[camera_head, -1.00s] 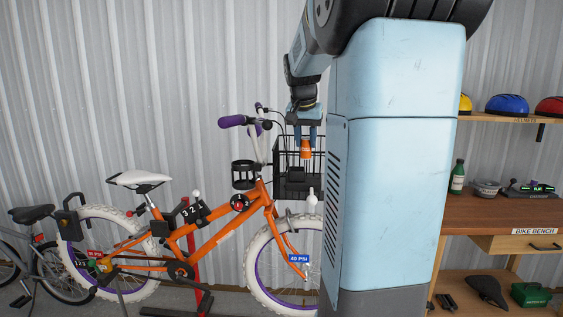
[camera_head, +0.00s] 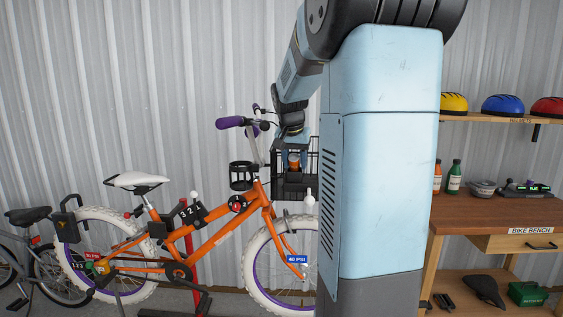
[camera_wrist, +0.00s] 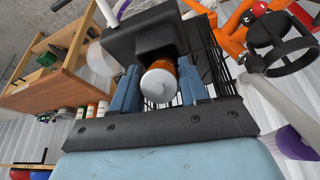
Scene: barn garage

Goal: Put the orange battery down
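The orange battery (camera_head: 294,161), with a pale round end (camera_wrist: 160,84), is between the two blue fingers of my gripper (camera_head: 294,158). In the wrist view the fingers (camera_wrist: 160,78) lie along both sides of it and appear to touch it. The battery is at the black wire basket (camera_head: 313,164) on the front of the orange bicycle (camera_head: 215,235). A black block with a recess (camera_wrist: 152,38) is just beyond the battery in the wrist view. Whether the battery rests on it cannot be told.
A wooden bench (camera_head: 490,214) with bottles and a bowl stands at the right, helmets (camera_head: 502,104) on a shelf above. A black cup holder (camera_head: 242,175) and purple grip (camera_head: 230,122) are close left of the basket. A corrugated wall is behind.

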